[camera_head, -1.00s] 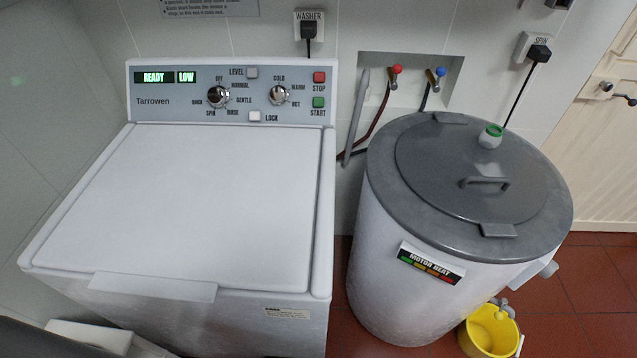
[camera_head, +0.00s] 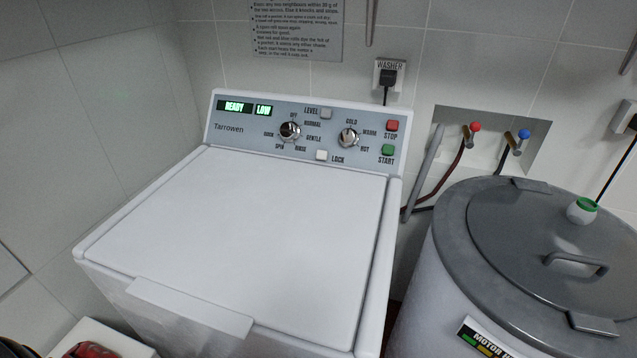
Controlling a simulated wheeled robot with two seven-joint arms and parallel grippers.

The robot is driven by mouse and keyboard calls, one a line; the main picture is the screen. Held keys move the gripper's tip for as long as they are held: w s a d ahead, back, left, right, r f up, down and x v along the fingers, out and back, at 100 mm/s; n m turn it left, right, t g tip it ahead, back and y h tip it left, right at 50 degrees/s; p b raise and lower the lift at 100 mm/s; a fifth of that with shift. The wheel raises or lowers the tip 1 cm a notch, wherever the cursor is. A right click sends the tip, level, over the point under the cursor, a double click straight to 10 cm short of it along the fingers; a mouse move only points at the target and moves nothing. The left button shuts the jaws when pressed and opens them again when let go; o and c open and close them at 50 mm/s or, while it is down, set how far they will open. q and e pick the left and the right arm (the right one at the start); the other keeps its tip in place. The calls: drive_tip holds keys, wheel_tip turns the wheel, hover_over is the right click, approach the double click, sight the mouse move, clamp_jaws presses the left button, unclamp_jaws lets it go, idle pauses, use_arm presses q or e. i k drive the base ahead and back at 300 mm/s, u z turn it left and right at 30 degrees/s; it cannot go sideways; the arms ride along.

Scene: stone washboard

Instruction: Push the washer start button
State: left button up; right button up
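The white washer (camera_head: 250,230) stands in the middle of the view with its lid closed. Its grey control panel (camera_head: 215,130) runs along the back, with a display (camera_head: 248,108) reading READY and LOW. The green start button (camera_head: 388,150) is at the panel's right end, below the red stop button (camera_head: 392,126). A white lock button (camera_head: 321,155) and two round dials (camera_head: 290,131) are to its left. Neither of my grippers can be made out in the view.
A grey-lidded drum (camera_head: 540,240) stands close to the washer's right side. Red and blue taps (camera_head: 475,128) with hoses sit in a wall recess. A plug (camera_head: 389,78) is in the WASHER socket. A red item (camera_head: 92,350) lies on a white surface at lower left.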

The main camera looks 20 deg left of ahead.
sight(388, 149)
drive_tip(key=u, duration=1.05)
drive_tip(key=k, duration=0.35)
